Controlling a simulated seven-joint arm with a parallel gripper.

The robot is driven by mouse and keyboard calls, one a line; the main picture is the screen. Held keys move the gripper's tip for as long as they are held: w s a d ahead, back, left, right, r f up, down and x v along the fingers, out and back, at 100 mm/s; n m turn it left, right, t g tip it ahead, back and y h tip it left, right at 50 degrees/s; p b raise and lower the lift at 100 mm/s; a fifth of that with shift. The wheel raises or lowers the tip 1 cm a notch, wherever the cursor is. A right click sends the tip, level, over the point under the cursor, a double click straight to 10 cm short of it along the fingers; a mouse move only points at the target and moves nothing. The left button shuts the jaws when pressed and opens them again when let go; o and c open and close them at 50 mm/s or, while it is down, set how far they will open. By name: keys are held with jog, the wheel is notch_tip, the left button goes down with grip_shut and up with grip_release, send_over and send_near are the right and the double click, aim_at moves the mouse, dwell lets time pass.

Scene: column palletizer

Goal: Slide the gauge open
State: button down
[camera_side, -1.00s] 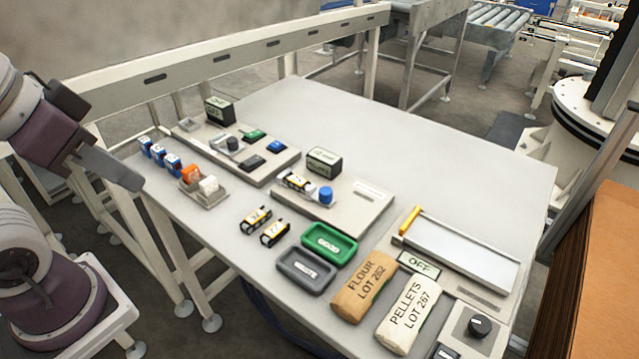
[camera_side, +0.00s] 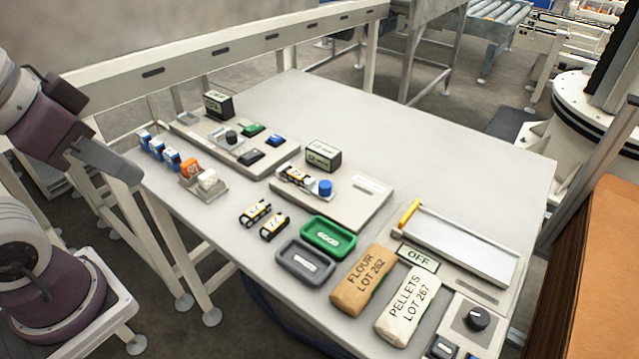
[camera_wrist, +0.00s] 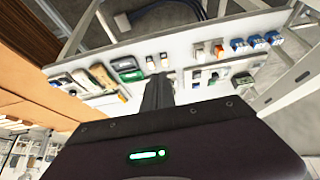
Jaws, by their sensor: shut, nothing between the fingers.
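What looks like the gauge is a grey plate (camera_side: 345,207) in the middle of the table. On it are a black display box (camera_side: 323,155), a black-and-yellow piece with metal parts (camera_side: 294,176) and a round blue knob (camera_side: 325,187). The display's text is too small to read. The gauge is hard to make out there.
Two black-and-yellow blocks (camera_side: 264,220) lie in front of the plate. A green tray (camera_side: 328,256), a grey tray (camera_side: 288,262) and two sacks (camera_side: 362,282) lie towards the front right. A board with buttons (camera_side: 218,150) stands behind left. The table's back right is clear.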

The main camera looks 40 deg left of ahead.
jog(key=c, duration=1.8)
grip_release()
jog(key=shift+w+r, duration=0.1)
jog(key=shift+w, duration=0.05)
jog(key=shift+c, duration=0.2)
jog(key=o, duration=0.7)
jog(key=shift+m+g, duration=0.6)
jog(key=shift+m, duration=0.3)
jog(key=w, duration=0.2)
jog(key=w+r, duration=0.1)
jog(key=w, duration=0.1)
jog(key=w+r, duration=0.1)
jog(key=w, duration=0.1)
jog(key=shift+w+d+r, duration=0.15)
jog(key=shift+w+d, duration=0.05)
jog(key=shift+d, duration=0.2)
jog(key=shift+c, duration=0.2)
jog(key=m+g, duration=0.4)
jog(key=m, duration=0.3)
send_over(327, 184)
jog(key=f, duration=1.3)
jog(key=shift+s+a+f, duration=0.2)
jog(key=shift+s+f, duration=0.05)
jog(key=shift+s, duration=0.05)
jog(key=f, duration=0.8)
jog(key=shift+w+d, duration=0.15)
jog(key=shift+w, duration=0.1)
jog(key=shift+f, duration=0.1)
grip_shut()
